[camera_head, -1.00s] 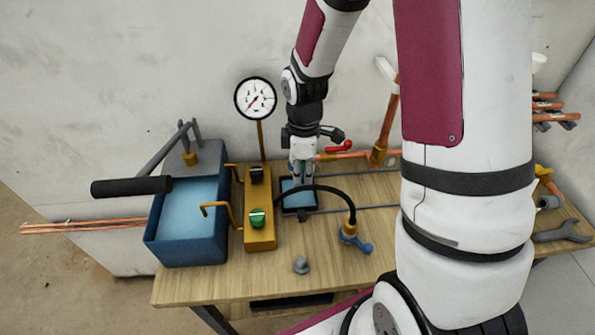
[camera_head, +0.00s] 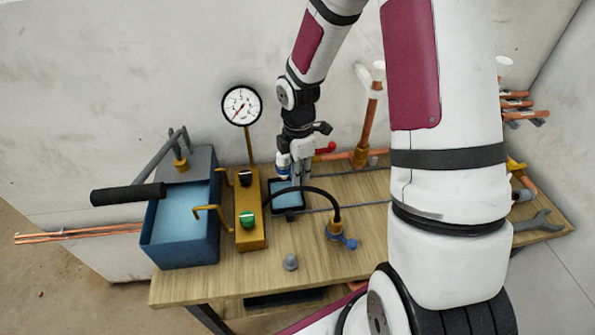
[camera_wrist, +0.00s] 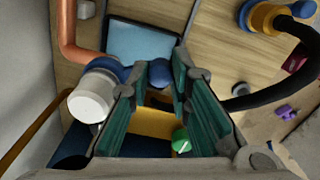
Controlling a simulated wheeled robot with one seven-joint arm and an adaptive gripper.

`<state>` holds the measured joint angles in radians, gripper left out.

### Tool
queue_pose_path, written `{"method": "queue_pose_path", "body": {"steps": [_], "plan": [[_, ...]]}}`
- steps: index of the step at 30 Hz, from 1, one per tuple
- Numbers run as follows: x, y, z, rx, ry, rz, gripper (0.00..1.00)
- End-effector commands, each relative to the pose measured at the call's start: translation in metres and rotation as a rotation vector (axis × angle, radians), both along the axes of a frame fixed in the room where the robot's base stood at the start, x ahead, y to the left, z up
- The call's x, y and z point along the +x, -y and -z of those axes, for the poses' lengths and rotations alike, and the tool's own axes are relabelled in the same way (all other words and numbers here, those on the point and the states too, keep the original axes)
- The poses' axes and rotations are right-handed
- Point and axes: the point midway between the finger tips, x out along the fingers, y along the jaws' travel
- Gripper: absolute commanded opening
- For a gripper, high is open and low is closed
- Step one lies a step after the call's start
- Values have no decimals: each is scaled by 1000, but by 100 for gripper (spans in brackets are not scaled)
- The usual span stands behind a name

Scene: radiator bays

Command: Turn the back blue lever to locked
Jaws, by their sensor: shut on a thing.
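The back blue lever (camera_wrist: 160,73) shows in the wrist view as a blue rounded end between my fingertips. More blue shows left of the left finger, beside a white cap (camera_wrist: 91,97) on the copper pipe. My gripper (camera_head: 300,184) points down at the back of the bench and is shut on this lever. The fingers hide part of it, and I cannot tell its exact angle. Another blue lever (camera_head: 349,243) sits on a brass valve (camera_head: 335,230) nearer the front, apart from my gripper.
A blue tank (camera_head: 183,241) with a black-handled pump arm (camera_head: 127,194) stands at the left. Beside it are a yellow block (camera_head: 250,232) with a green knob and a gauge (camera_head: 242,105). A black hose (camera_head: 315,191) arcs before my gripper. A red lever (camera_head: 326,149) is close right.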

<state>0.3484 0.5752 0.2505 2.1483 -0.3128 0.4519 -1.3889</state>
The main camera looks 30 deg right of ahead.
Motion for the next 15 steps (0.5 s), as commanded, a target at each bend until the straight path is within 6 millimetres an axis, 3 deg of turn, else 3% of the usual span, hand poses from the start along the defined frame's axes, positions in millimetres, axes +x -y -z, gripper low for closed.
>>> {"method": "queue_pose_path", "body": {"steps": [6,7,9,15], "plan": [[0,1,-1,-2,0,1,0],[0,1,-1,-2,0,1,26],[0,1,-1,-2,1,1,40],[0,1,0,-1,0,1,40]]}}
